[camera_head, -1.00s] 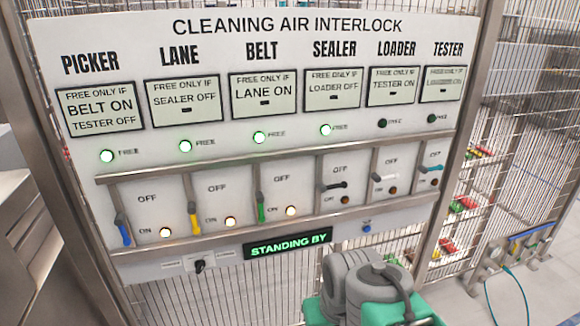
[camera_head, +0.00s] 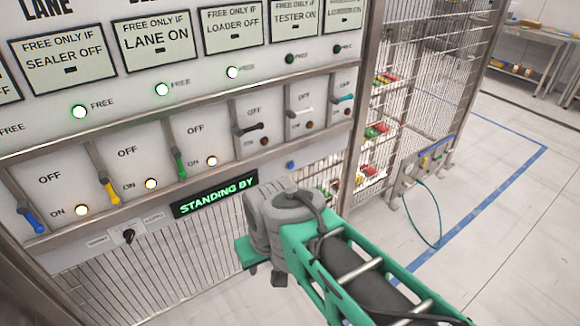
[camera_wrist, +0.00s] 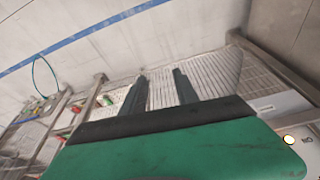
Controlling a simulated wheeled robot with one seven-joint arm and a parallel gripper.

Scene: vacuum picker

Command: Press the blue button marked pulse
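The small blue button (camera_head: 291,165) is on the lower right of the white panel (camera_head: 225,160), right of the green-lit "STANDING BY" display (camera_head: 215,194). Any marking on it is too small to read. My arm (camera_head: 290,215) is in front of the panel, below and close to the button in the picture; the button is in plain sight. My gripper's fingers (camera_wrist: 160,88) show in the wrist view, apart with nothing between them, pointing toward mesh and floor. The button is not discernible in the wrist view.
Blue (camera_head: 33,222), yellow (camera_head: 110,190) and green (camera_head: 180,166) levers are down by lit ON lamps. Black (camera_head: 250,129), white (camera_head: 300,110) and teal (camera_head: 344,98) levers stick out by unlit lamps. A small black knob (camera_head: 128,236) is lower left. Open floor (camera_head: 500,200) lies right.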

